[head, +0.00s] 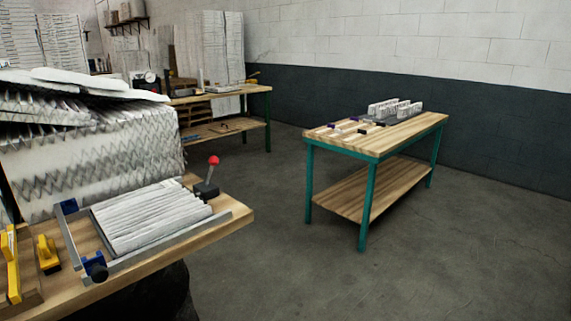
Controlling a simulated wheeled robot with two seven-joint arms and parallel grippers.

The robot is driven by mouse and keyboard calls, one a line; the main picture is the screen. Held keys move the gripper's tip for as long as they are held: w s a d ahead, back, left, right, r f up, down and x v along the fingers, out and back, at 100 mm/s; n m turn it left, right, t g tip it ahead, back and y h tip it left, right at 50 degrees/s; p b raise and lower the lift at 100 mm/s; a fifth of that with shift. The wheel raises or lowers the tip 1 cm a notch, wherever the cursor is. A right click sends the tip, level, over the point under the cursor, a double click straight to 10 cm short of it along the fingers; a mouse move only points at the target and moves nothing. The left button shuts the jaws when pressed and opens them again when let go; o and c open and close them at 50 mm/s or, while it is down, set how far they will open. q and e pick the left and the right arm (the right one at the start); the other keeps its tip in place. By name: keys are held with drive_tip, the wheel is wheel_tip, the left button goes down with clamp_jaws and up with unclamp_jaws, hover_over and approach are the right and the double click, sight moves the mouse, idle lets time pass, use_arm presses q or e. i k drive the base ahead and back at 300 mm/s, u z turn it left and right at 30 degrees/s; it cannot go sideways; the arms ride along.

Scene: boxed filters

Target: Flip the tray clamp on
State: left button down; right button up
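A metal tray (227,221) with blue corner pieces sits on the near wooden workbench at the lower left. A white pleated filter (150,216) lies in it. A clamp (207,188) with an upright lever and a red ball knob stands at the tray's far right corner. The lever points up and leans slightly right. From this view I cannot tell whether the clamp presses on the filter. Neither of my grippers shows in the head view.
The near workbench (232,213) ends just right of the tray. Yellow tools (47,252) lie at its left. A stack of filters (95,150) rises behind the tray. A green-legged table (371,140) stands at the right, with free concrete floor (260,200) between.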

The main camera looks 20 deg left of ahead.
sight(213, 161)
drive_tip(key=z, duration=0.15)
drive_tip(key=i, duration=0.8)
drive_tip(key=u, duration=0.75)
drive_tip(key=i, duration=0.4)
drive_tip(key=u, duration=0.55)
